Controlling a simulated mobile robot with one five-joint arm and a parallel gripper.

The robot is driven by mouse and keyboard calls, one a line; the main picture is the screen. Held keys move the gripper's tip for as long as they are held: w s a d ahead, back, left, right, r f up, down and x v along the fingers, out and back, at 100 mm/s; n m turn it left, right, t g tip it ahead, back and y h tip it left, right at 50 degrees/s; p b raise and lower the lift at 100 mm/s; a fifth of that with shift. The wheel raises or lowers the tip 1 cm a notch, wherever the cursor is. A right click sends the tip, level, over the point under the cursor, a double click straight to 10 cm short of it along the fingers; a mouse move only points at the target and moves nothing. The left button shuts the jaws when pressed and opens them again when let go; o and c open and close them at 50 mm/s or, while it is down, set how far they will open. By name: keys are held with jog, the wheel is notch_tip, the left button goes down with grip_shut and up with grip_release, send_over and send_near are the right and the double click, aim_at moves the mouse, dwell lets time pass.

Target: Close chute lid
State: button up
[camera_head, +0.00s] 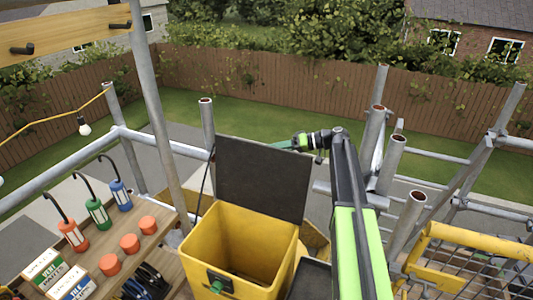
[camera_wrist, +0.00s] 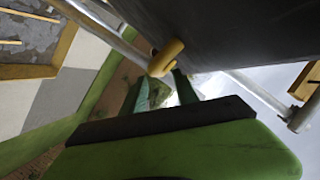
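The yellow chute (camera_head: 242,250) stands in the lower middle of the head view, its mouth open. Its dark lid (camera_head: 262,178) stands nearly upright at the back edge. In the wrist view the dark underside or face of the lid (camera_wrist: 240,30) fills the upper right, with a yellow handle (camera_wrist: 166,58) at its edge. My gripper (camera_head: 283,145) is at the lid's upper right edge, partly hidden behind it. In the wrist view its green fingers (camera_wrist: 162,84) are apart, with the handle just beyond their tips. I cannot tell whether they touch it.
A wooden shelf (camera_head: 165,222) on the left holds lantern-like tools, orange cups (camera_head: 130,243) and labelled boxes (camera_head: 75,284). Scaffold poles (camera_head: 373,140) stand to the right, with a yellow-framed mesh (camera_head: 470,245) at the lower right. A green latch (camera_head: 218,285) is on the chute's front.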

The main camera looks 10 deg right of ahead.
aim_at(266, 150)
jog(key=x, duration=0.4)
jog(key=shift+b, duration=0.35)
jog(key=shift+d, duration=0.1)
grip_shut()
dwell(0.8)
